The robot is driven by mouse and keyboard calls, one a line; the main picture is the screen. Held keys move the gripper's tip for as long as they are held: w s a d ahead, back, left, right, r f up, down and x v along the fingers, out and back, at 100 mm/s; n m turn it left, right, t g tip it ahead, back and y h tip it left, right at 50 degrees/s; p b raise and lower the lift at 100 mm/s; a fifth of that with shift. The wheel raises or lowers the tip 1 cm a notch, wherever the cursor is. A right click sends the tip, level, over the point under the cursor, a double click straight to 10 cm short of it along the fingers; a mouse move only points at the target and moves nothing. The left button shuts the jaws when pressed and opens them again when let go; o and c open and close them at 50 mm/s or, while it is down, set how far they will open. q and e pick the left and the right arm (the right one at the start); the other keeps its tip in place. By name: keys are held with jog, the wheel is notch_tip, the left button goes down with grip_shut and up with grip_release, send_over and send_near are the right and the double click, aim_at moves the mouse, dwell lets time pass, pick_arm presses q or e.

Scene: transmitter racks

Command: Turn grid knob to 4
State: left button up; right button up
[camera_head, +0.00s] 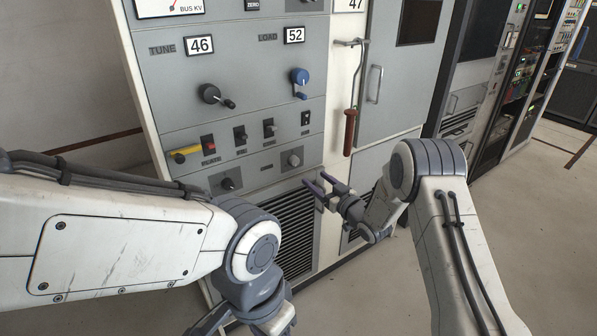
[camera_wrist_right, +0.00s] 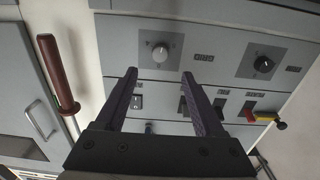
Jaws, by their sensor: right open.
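The grid knob (camera_wrist_right: 160,50) is a silver-grey round knob on a square plate, with the word GRID beside it in the right wrist view, which looks upside down. In the head view this knob (camera_head: 293,160) sits low on the right of the grey panel. My right gripper (camera_head: 323,188) is open and empty, just below and right of the knob in the head view. In the right wrist view its two fingers (camera_wrist_right: 156,95) point toward the panel, apart from the knob.
A dark knob (camera_head: 228,183) sits left of the grid knob. The blue load knob (camera_head: 299,77) and black tune knob (camera_head: 210,94) are higher. A red-handled lever (camera_head: 349,130) hangs at the right.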

aim_at(296, 162)
jog(key=x, duration=1)
jog(key=shift+w+a+r, duration=0.1)
jog(key=shift+w+a, duration=0.05)
jog(key=shift+w, duration=0.05)
grip_shut()
jog(key=shift+n+b, duration=0.9)
jog(key=shift+b, duration=0.15)
jog(key=n+b, duration=0.8)
jog(key=b, duration=0.1)
jog(key=shift+n, duration=0.4)
jog(key=shift+n+b, duration=1.7)
jog(key=shift+b, duration=0.25)
grip_release()
